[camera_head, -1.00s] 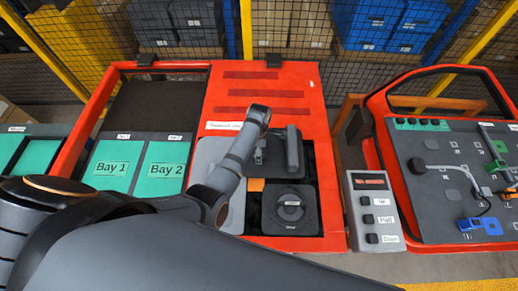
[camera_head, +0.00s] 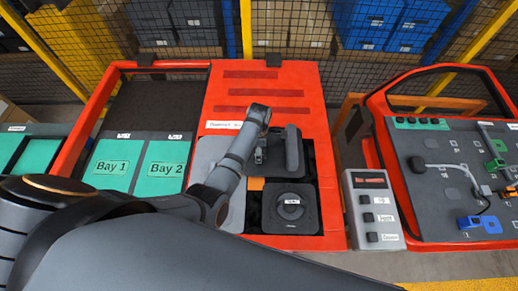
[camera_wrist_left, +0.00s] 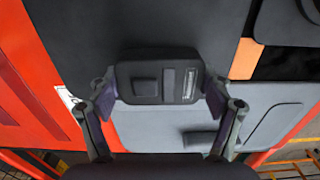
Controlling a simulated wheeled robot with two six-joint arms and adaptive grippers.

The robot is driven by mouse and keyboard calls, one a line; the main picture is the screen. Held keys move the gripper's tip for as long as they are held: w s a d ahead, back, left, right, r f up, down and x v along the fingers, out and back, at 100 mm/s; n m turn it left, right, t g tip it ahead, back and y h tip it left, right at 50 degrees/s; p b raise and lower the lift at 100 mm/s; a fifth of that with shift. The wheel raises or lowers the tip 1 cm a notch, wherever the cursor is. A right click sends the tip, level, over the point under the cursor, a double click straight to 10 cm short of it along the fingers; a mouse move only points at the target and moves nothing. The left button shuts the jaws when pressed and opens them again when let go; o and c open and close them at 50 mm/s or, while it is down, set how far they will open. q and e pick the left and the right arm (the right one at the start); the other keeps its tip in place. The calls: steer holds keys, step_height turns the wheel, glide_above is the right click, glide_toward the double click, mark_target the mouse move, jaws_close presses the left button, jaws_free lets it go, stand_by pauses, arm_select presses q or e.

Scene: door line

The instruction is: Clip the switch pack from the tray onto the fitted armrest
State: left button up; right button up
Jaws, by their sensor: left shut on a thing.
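My left gripper (camera_wrist_left: 160,98) is shut on the switch pack (camera_wrist_left: 145,88), a dark block with a button and slots on its face. In the head view the left gripper (camera_head: 261,152) points down at the left side of a dark raised piece (camera_head: 292,150), which looks like the armrest, on the red panel. A dark surface (camera_wrist_left: 70,35) fills the far side of the wrist view behind the pack. I cannot tell whether pack and surface touch. The teal bays labelled Bay 1 (camera_head: 110,175) and Bay 2 (camera_head: 166,170) look empty. My right gripper is not in view.
A round speaker-like part (camera_head: 290,206) and an orange tab (camera_head: 256,184) lie close below the gripper. A grey button box (camera_head: 374,212) stands to the right. Beyond it is a red-framed panel (camera_head: 440,205) with small parts and a cable. A mesh fence stands behind.

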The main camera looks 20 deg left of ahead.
arm_select(q)
steer(key=shift+f, duration=0.1)
steer(key=shift+f+b, duration=0.35)
steer(key=shift+f, duration=0.2)
steer(key=shift+f, duration=0.2)
steer(key=shift+f, duration=0.1)
steer(key=shift+s+f, duration=0.1)
steer(key=o, duration=1.4)
step_height(320, 180, up, 8)
steer(key=shift+f, duration=0.25)
